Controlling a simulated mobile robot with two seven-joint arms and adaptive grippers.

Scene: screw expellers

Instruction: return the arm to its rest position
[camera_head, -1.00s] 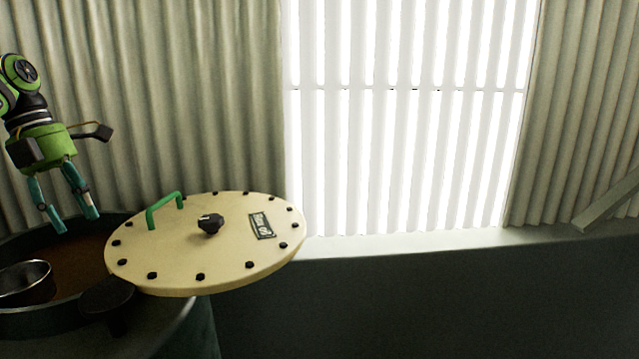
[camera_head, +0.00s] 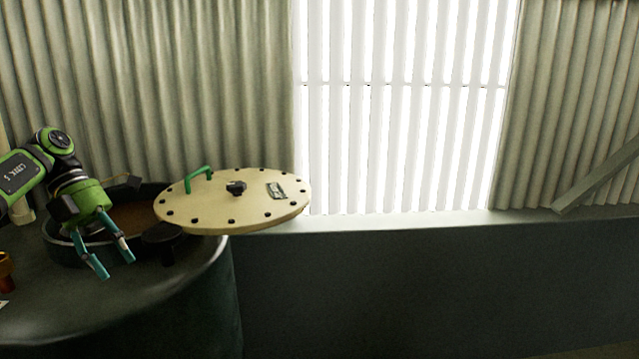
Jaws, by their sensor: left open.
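My left arm comes in from the left edge, with a green and black wrist. Its gripper (camera_head: 117,268) has two teal fingers spread apart with nothing between them. It points down and to the right, in front of the near rim of the round vessel opening. The cream round lid (camera_head: 235,203) with a green handle (camera_head: 198,178) and a black knob is swung to the right of the opening. The gripper is left of the lid and apart from it. My right gripper is not in view.
The dark vessel (camera_head: 190,310) has an open round mouth with brown material (camera_head: 136,217) inside. A black hinge post (camera_head: 163,240) stands beside the rim. An orange-brown fitting (camera_head: 6,270) is at the left edge. A corrugated wall with a bright window (camera_head: 405,110) stands behind.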

